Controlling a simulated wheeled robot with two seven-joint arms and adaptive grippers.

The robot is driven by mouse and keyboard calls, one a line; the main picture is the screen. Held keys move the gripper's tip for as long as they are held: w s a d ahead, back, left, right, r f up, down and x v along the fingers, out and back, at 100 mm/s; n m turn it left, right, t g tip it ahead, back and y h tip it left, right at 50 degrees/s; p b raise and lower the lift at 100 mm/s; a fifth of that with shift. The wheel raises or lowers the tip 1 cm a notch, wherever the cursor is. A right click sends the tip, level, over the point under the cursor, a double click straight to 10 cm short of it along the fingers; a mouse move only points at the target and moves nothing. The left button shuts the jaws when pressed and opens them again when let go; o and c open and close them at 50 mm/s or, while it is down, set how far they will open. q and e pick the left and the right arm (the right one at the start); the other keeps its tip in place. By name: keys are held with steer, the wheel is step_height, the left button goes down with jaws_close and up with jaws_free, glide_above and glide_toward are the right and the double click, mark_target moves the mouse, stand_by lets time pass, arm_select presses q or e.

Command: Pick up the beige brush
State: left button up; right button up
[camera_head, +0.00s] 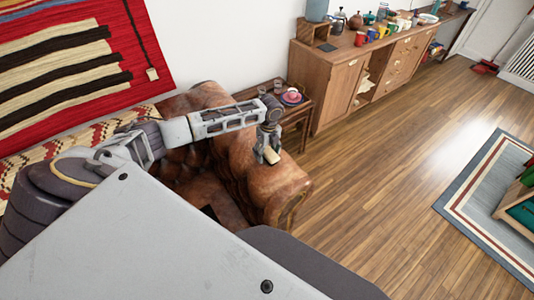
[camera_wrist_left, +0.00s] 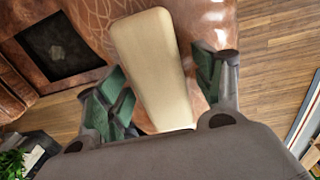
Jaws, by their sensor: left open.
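The beige brush (camera_wrist_left: 152,62) lies on the arm of the brown leather sofa (camera_head: 285,187), a long, smooth, pale shape in the left wrist view. In the head view a small pale end of the brush (camera_head: 271,156) shows under my left gripper (camera_head: 267,152). My left gripper is open, with its green-padded fingers on either side of the brush in the wrist view. A gap shows at the right finger; contact at the left finger is hard to tell. The brush's near end is hidden behind the gripper body. My right gripper is not in view.
A dark flat rectangle (camera_wrist_left: 60,45) lies on the sofa seat. A small side table (camera_head: 307,106) with a pink cup (camera_head: 292,94) stands just behind the sofa arm. A long wooden sideboard (camera_head: 335,85) lines the wall. Wooden floor (camera_head: 390,180) is clear to the right.

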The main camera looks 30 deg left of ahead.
mark_target(268, 150)
arm_select(q)
steer(key=c, duration=1.2)
steer(key=shift+o, duration=0.2)
steer(key=shift+r, duration=0.15)
steer(key=shift+r, duration=4.9)
steer(key=o, duration=0.5)
steer(key=c, duration=0.3)
steer(key=shift+c, duration=0.2)
steer(key=shift+d+n, duration=0.1)
steer(key=shift+n, duration=0.3)
